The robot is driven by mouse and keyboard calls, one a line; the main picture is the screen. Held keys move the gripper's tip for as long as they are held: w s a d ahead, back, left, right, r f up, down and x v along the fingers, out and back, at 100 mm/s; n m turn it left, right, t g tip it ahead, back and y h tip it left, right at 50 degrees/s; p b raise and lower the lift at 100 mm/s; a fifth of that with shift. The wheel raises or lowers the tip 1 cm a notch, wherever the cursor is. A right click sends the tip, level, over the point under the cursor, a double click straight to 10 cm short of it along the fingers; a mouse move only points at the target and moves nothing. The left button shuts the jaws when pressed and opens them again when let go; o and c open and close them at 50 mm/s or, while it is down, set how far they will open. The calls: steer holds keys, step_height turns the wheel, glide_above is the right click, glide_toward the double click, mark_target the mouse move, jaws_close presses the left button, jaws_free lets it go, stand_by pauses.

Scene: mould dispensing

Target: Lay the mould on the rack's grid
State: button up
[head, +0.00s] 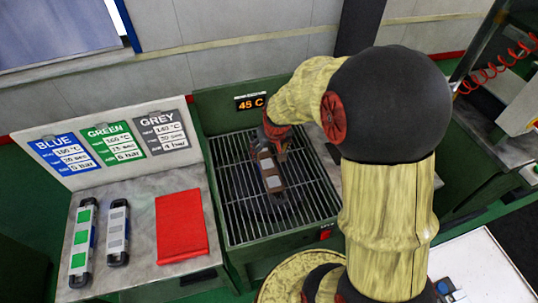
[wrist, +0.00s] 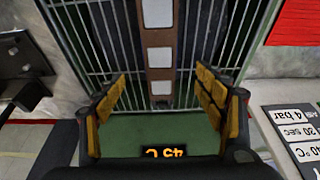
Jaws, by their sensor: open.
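The mould (head: 269,172) is a long brown bar with pale square faces. It lies on the rack's grid (head: 308,196), roughly along the bars. In the wrist view the mould (wrist: 159,57) runs up the middle of the picture, over the grid (wrist: 101,33). My gripper (head: 275,143) is above the mould's far part. In the wrist view my gripper (wrist: 160,82) is open, with yellow-padded fingers apart on both sides of the mould and clear space between. Part of the mould's far end is hidden by my gripper in the head view.
The green rack has a display (head: 251,102) reading 45 or 48 C at its back. Left of it, a bench holds a red mat (head: 181,225), a green-marked mould (head: 82,240) and a grey-marked one (head: 118,232). Blue, green and grey setting cards stand behind.

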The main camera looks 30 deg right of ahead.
steer(key=s+a+r+n, duration=0.1)
steer(key=s+a+r, duration=0.15)
steer(key=r, duration=0.25)
steer(key=s+a+r+t, duration=0.1)
steer(key=s+a+r, duration=0.1)
steer(key=a+r, duration=0.25)
steer(key=s+a+r+n, duration=0.1)
steer(key=s+a+r, duration=0.15)
steer(key=r, duration=0.35)
steer(key=s+a+r, duration=0.2)
steer(key=s+r, duration=0.1)
steer(key=s, duration=0.3)
steer(key=s+a+r+n+t+y, duration=0.1)
steer(key=s+a+r, duration=0.2)
steer(key=s, duration=0.3)
steer(key=shift+s+r, duration=0.2)
steer(key=shift+s, duration=0.1)
steer(key=shift+a, duration=0.1)
